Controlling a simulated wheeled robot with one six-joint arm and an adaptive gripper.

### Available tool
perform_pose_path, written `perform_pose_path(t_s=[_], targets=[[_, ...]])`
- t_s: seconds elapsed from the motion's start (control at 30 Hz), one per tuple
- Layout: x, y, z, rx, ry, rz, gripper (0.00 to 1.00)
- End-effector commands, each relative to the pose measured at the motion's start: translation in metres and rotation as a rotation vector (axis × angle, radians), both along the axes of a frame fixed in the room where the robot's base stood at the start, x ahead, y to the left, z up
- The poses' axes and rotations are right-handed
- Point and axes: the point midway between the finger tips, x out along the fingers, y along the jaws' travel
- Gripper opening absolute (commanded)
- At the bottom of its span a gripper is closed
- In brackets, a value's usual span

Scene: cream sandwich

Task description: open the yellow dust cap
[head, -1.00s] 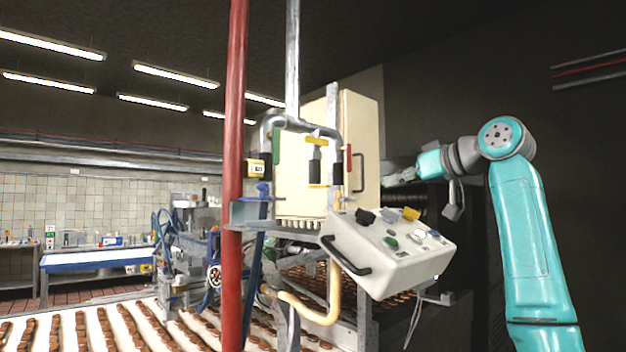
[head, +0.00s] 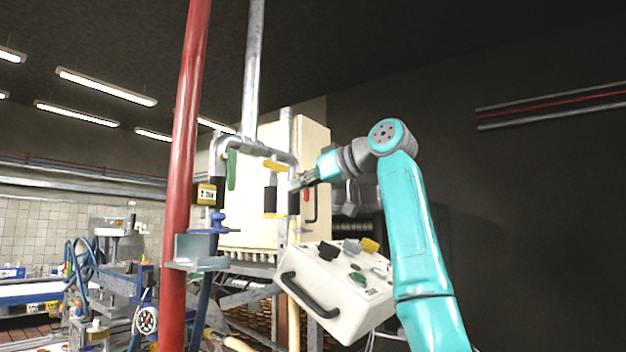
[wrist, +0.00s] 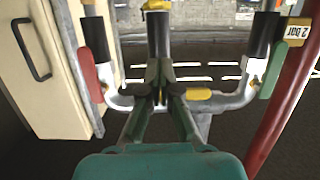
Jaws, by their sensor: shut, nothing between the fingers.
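The yellow dust cap (head: 275,215) sits on the lower end of the middle black fitting (head: 270,198) of a grey pipe manifold. In the wrist view the yellow cap (wrist: 156,5) shows at the top edge, at the far end of the middle black fitting (wrist: 158,35). A separate yellow handle (head: 275,166) is on the same branch, above the fitting. My gripper (head: 294,187) is shut and empty, just right of the middle fitting. In the wrist view my gripper (wrist: 161,97) overlaps the base of that branch; whether it touches cannot be told.
The green handle (head: 232,169) and red handle (head: 307,203) flank the middle branch. A red pole (head: 184,180) stands left. A cream cabinet (head: 314,150) is behind the manifold. A white control box (head: 335,300) with a black handle is below.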

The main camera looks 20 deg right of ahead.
Motion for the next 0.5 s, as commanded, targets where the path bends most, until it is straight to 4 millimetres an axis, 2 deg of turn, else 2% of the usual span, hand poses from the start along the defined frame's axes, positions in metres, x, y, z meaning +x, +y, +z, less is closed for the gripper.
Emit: perform_pose_path(t_s=[0.17,0.5], targets=[[0.020,0.016,-0.007,0.000,0.002,0.002,0.00],[0.019,0.014,-0.039,0.001,0.001,0.000,0.00]])
